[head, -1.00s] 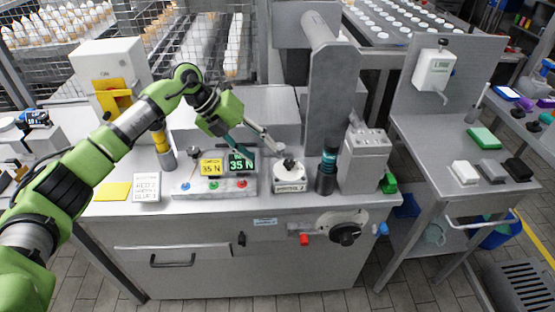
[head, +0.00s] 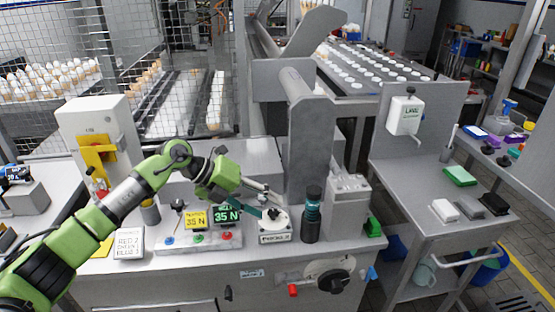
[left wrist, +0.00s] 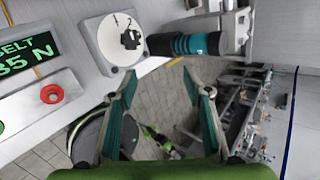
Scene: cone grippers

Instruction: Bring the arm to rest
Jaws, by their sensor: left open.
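My left arm comes in from the left in the head view, bent above the grey bench (head: 140,266). My left gripper (head: 266,203) hangs over the bench near the white dial unit with a black knob (head: 273,222). Its teal and grey fingers are spread with nothing between them. In the left wrist view the open gripper (left wrist: 160,82) has the dial unit (left wrist: 118,42) beyond its left finger and a black and teal cylinder (left wrist: 190,44) ahead. I cannot tell from the head view whether a finger touches the dial unit. My right gripper is not in view.
A button box with a "35 N" display (head: 227,214) and a yellow sign (head: 195,219) stand left of the dial. The cylinder (head: 311,215) and a grey column (head: 303,140) stand to the right. A side table (head: 400,190) is further right.

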